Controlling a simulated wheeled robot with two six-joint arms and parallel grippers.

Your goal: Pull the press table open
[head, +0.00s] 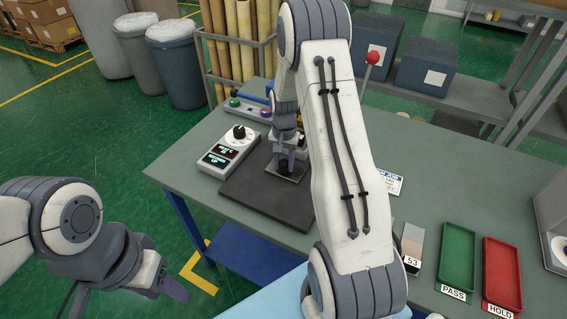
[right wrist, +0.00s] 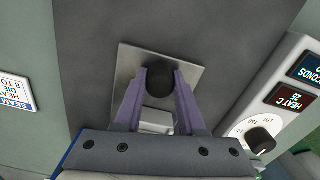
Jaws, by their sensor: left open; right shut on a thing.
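The press table shows as a small square metal plate (head: 297,170) on a dark base mat (head: 255,198); in the right wrist view the bright plate (right wrist: 129,68) lies under my fingers. A round black knob (right wrist: 159,82) stands over the plate. My right gripper (head: 284,158) has its two purple fingers on either side of the knob, shut on it. My right arm hides much of the press in the head view. My left gripper (head: 172,285) is open and empty at the lower left, away from the bench.
A control box with a dial (head: 229,150) stands left of the mat. A red-knobbed lever (head: 373,58) rises behind my arm. A green tray (head: 458,255) and red tray (head: 502,270) lie at the right. Bins and wrapped rolls (head: 245,30) stand behind.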

